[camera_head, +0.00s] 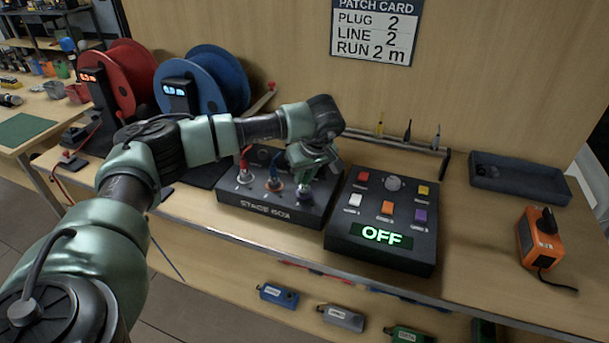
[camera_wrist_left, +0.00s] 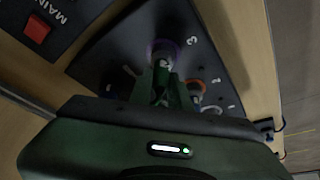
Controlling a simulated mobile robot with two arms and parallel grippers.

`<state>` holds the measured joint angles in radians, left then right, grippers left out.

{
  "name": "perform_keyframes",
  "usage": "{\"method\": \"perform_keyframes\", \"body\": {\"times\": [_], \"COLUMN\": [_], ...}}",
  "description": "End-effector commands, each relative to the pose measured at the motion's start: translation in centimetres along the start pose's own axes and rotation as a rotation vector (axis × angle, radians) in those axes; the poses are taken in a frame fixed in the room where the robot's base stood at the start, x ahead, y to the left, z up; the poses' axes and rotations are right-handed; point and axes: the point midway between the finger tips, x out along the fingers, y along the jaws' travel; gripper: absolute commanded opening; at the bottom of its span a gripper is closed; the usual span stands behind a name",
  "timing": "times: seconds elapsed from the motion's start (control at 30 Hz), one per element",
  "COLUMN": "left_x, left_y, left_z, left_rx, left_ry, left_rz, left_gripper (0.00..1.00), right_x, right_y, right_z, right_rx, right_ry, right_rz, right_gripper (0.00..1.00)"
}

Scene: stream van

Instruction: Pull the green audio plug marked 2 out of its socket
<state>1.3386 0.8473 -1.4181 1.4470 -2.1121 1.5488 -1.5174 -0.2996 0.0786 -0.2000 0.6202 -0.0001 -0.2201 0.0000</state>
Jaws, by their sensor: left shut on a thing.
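The black stage box (camera_head: 263,210) stands on the bench with a row of sockets. My left gripper (camera_head: 304,182) points down over the right-hand socket, marked 3 in the left wrist view. There its fingers are shut on the green plug (camera_wrist_left: 163,66), in front of a purple ring (camera_wrist_left: 165,46). The fingers hide much of the plug; I cannot tell how deep it sits. My right gripper is not in view.
A control panel (camera_head: 381,252) reading OFF stands just right of the box. Red (camera_head: 128,75) and blue (camera_head: 220,78) cable reels stand behind left. A tool rack (camera_head: 408,140), a grey tray (camera_head: 518,180) and an orange device (camera_head: 537,238) are at right.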

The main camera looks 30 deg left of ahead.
Motion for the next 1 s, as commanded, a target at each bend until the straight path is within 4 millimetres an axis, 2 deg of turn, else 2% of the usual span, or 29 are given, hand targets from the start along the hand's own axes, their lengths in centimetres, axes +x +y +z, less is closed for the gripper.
{"method": "perform_keyframes", "body": {"times": [1.0], "left_x": [-2.4], "left_y": [0.0], "left_z": [-1.0], "left_rx": [-0.001], "left_ry": [0.001], "left_rz": [0.001], "left_gripper": [0.00], "right_x": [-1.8], "right_y": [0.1], "right_z": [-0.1], "right_rx": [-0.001], "right_ry": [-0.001], "right_rz": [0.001], "right_gripper": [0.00]}}
